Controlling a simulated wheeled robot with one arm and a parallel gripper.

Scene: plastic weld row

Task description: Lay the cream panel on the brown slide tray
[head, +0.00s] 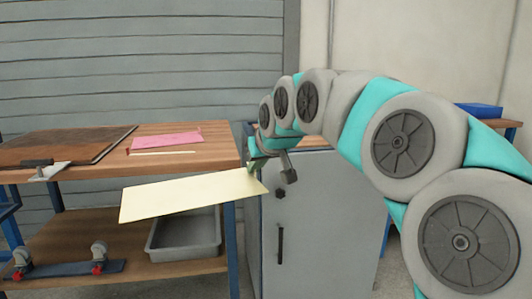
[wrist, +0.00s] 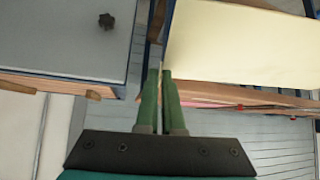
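The cream panel (head: 185,196) is a thin flat sheet held out in the air in front of the wooden bench. My gripper (head: 258,168) is shut on its right end, and the panel reaches out to the left, slightly tilted. In the wrist view the two green fingers (wrist: 160,75) are close together at the edge of the panel (wrist: 240,50). The brown slide tray (head: 70,146) is a dark flat sheet-like tray on the bench top at the far left, apart from the panel. It is partly cut off by the picture's left edge.
A pink sheet (head: 167,141) and a thin pale strip (head: 163,152) lie on the bench right of the tray. A grey bin (head: 185,250) and a blue bar with rollers (head: 70,267) sit on the lower shelf. A grey cabinet (head: 310,220) stands right of the bench.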

